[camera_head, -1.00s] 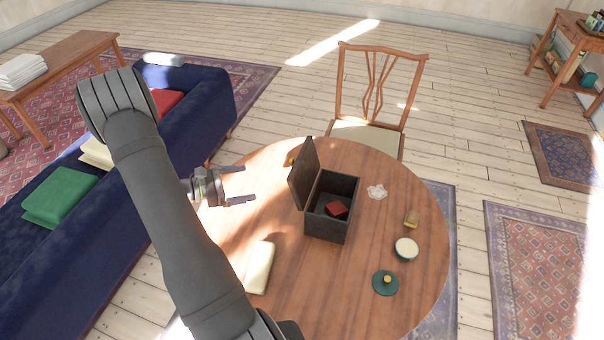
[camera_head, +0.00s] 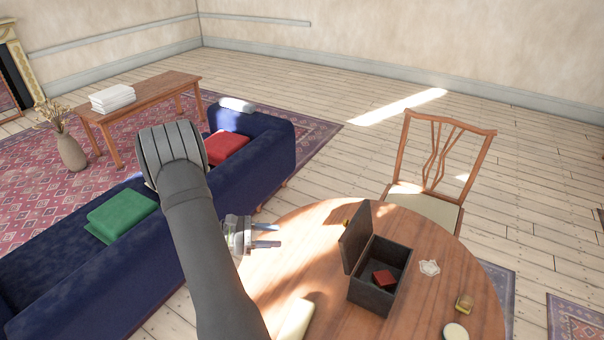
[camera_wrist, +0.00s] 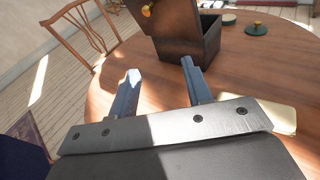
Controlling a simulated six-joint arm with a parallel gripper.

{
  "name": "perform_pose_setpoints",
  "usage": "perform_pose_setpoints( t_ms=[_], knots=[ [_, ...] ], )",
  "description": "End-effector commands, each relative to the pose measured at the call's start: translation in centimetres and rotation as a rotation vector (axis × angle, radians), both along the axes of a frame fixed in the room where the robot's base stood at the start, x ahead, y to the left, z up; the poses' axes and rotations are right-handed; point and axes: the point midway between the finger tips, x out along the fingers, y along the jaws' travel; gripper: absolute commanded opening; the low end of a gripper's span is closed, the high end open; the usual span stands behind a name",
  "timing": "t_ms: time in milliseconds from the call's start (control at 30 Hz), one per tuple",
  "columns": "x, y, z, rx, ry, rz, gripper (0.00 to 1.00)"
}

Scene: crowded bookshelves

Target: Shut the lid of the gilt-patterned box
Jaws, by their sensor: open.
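The dark box (camera_head: 374,292) stands on the round wooden table with its lid (camera_head: 355,237) raised upright on its left side. A small red object (camera_head: 384,278) lies inside it. No gilt pattern can be made out on the sides that show. My gripper (camera_head: 280,237) is open and empty, left of the lid and apart from it. In the wrist view, my open fingers (camera_wrist: 160,88) point towards the box (camera_wrist: 207,42), and the lid (camera_wrist: 172,25) faces me with a gold knob (camera_wrist: 147,9) on it.
A blue sofa (camera_head: 150,240) is at left.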

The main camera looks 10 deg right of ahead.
Motion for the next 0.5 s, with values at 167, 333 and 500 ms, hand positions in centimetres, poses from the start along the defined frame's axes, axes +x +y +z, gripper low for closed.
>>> perform_pose_setpoints(
  t_ms=[167, 333, 500],
  knots=[
    [0.6, -1.1, -0.5, -0.062, -0.188, -0.019, 0.10],
    [1.6, -2.8, -1.1, -0.160, -0.519, -0.032, 0.00],
    [2.6, -4.4, -1.7, -0.243, -0.865, -0.019, 0.00]
  ],
)
